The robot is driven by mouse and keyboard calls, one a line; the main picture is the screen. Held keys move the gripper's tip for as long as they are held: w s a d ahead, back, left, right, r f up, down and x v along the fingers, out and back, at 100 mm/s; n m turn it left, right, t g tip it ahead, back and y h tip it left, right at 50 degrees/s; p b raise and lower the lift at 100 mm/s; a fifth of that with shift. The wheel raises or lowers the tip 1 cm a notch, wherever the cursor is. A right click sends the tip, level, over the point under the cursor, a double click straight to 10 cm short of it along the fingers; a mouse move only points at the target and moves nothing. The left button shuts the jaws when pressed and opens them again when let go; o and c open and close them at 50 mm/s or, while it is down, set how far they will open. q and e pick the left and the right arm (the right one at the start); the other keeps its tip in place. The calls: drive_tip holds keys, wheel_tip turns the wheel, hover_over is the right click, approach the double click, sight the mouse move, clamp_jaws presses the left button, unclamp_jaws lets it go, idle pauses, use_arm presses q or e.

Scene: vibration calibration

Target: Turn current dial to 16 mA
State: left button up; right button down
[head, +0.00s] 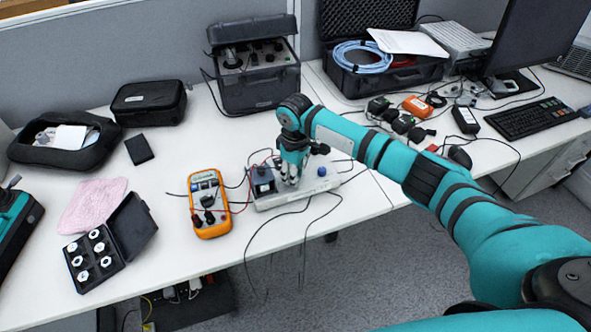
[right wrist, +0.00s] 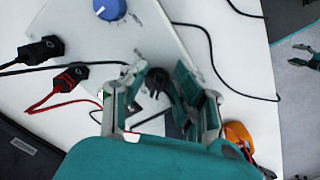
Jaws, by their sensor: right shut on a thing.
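The white calibration box (head: 268,202) stands near the table's front edge, with cables plugged in at its left. It also shows in the right wrist view (right wrist: 158,38). My right gripper (head: 291,177) reaches down onto the box. In the right wrist view its fingers (right wrist: 160,78) are closed on a black dial (right wrist: 157,82). The dial's setting cannot be read. A blue knob (head: 322,171) sits apart at the box's right end and shows in the right wrist view (right wrist: 110,9). Small teal and grey fingers (right wrist: 306,55) at the right wrist view's edge look like my left gripper; their opening is unclear.
An orange multimeter (head: 207,205) lies left of the box, wired to it. Loose black cables hang over the front edge. An open case of white pieces (head: 91,258) lies further left. A dark instrument case (head: 255,85) stands behind. Small parts lie to the right.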

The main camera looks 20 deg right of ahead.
drive_tip(key=m+p, duration=0.4)
drive_tip(key=p, duration=0.1)
drive_tip(key=m+p, duration=0.2)
drive_tip(key=shift+s+a+r+p, duration=0.15)
drive_tip(key=shift+a+r+p, duration=0.15)
drive_tip(key=shift+a, duration=0.05)
drive_tip(key=shift+m+p, duration=0.8)
drive_tip(key=shift+m, duration=0.1)
drive_tip(key=m+p, duration=0.2)
drive_tip(key=m, duration=0.2)
drive_tip(key=shift+a+f+p, duration=0.1)
drive_tip(key=shift+a+p, duration=0.2)
drive_tip(key=shift+p, duration=0.1)
drive_tip(key=m, duration=0.1)
drive_tip(key=m+p, duration=0.1)
drive_tip(key=m, duration=0.2)
drive_tip(key=shift+w+a+f+m, duration=0.1)
drive_tip(key=shift+w+m, duration=0.15)
drive_tip(key=shift+m, duration=0.05)
drive_tip(key=c, duration=1.1)
unclamp_jaws()
drive_tip(key=shift+c, duration=0.2)
